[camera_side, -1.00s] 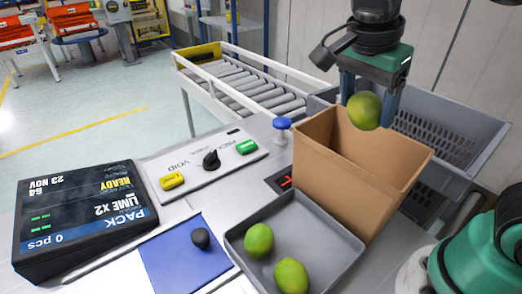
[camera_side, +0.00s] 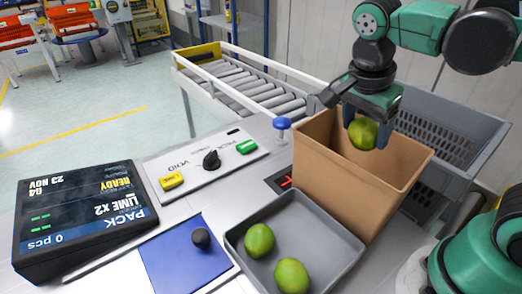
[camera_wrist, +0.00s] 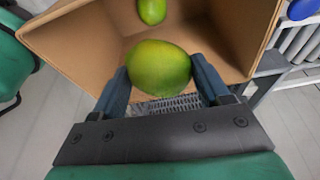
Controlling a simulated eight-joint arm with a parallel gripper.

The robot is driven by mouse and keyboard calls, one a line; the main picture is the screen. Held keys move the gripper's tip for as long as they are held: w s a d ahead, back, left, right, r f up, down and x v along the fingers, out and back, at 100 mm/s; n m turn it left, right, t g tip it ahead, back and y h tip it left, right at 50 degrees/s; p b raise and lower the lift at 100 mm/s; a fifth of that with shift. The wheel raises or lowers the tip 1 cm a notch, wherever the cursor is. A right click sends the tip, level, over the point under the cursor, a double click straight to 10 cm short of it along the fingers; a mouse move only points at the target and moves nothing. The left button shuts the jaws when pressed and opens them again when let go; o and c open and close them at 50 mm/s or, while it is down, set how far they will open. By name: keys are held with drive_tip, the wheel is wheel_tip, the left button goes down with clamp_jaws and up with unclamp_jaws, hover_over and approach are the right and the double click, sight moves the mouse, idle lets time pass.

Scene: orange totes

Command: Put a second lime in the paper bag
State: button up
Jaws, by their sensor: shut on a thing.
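My gripper (camera_side: 367,130) is shut on a green lime (camera_side: 362,134), one finger on each side. It holds the lime at the open top of the brown paper bag (camera_side: 345,185), around rim height. In the wrist view the held lime (camera_wrist: 158,68) shows between the fingers, over the bag's opening. Another lime (camera_wrist: 152,10) lies inside the bag (camera_wrist: 85,40); the bag's wall hides it in the side view. Two more limes, a rear one (camera_side: 259,240) and a front one (camera_side: 291,275), lie in the grey tray (camera_side: 335,245).
A grey crate (camera_side: 455,130) stands behind the bag, and a roller conveyor (camera_side: 250,85) is at the back left. A blue button (camera_side: 281,123), a control panel (camera_side: 205,165) and a display reading "PACK LIME X2, 0 pcs" (camera_side: 85,215) are to the left.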

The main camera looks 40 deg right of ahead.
drive_tip(key=o, duration=1.3)
drive_tip(key=shift+c, duration=0.2)
drive_tip(key=shift+v, duration=2.85)
